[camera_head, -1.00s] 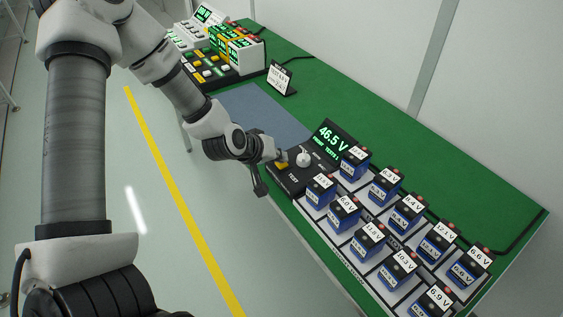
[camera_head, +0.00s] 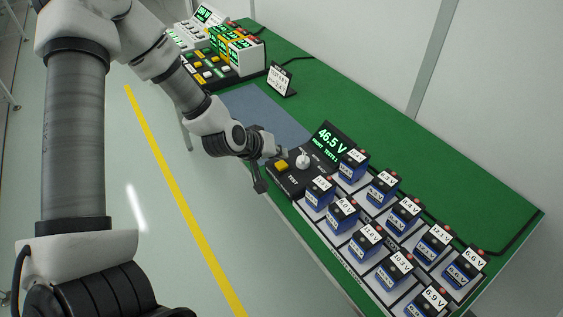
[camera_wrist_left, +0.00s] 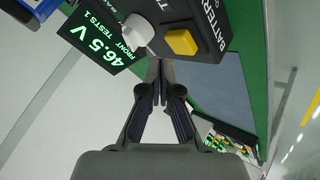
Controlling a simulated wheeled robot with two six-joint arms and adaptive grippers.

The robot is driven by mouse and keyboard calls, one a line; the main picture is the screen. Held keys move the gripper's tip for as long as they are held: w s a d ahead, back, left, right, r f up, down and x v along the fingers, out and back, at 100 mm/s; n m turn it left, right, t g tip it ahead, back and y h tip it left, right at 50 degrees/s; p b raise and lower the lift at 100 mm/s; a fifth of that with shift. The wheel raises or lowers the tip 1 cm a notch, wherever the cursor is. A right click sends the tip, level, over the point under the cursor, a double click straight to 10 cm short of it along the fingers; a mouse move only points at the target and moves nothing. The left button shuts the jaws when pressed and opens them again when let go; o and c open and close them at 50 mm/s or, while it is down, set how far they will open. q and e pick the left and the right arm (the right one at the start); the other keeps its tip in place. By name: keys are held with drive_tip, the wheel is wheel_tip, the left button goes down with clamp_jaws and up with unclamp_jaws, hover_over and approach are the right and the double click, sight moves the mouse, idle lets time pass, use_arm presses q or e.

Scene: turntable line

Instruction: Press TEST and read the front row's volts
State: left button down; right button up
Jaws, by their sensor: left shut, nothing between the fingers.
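The black tester (camera_head: 300,180) stands on the green bench. Its screen (camera_head: 331,142) reads 46.5 V, with FRONT and TESTS 1 below; it also shows in the left wrist view (camera_wrist_left: 97,36). The yellow button (camera_head: 281,165) beside the TEST lettering is uncovered, and it shows in the left wrist view (camera_wrist_left: 181,42). A white knob (camera_head: 303,160) sits next to it. My left gripper (camera_head: 281,152) is shut and empty, its tips close by the button and apart from it. A front row of blue batteries (camera_head: 343,213) stands beside the tester. My right gripper is out of view.
A back row of blue batteries (camera_head: 404,214) stands behind the front one, all with voltage labels. A blue-grey mat (camera_head: 262,112) lies bare beyond the tester. A small sign (camera_head: 281,80) and another panel with lit displays (camera_head: 215,62) stand farther back.

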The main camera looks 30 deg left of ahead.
sight(279, 165)
use_arm(q)
wheel_tip(279, 165, up, 5)
drive_tip(key=p, duration=0.4)
drive_tip(key=shift+f, duration=0.15)
idle(0.5)
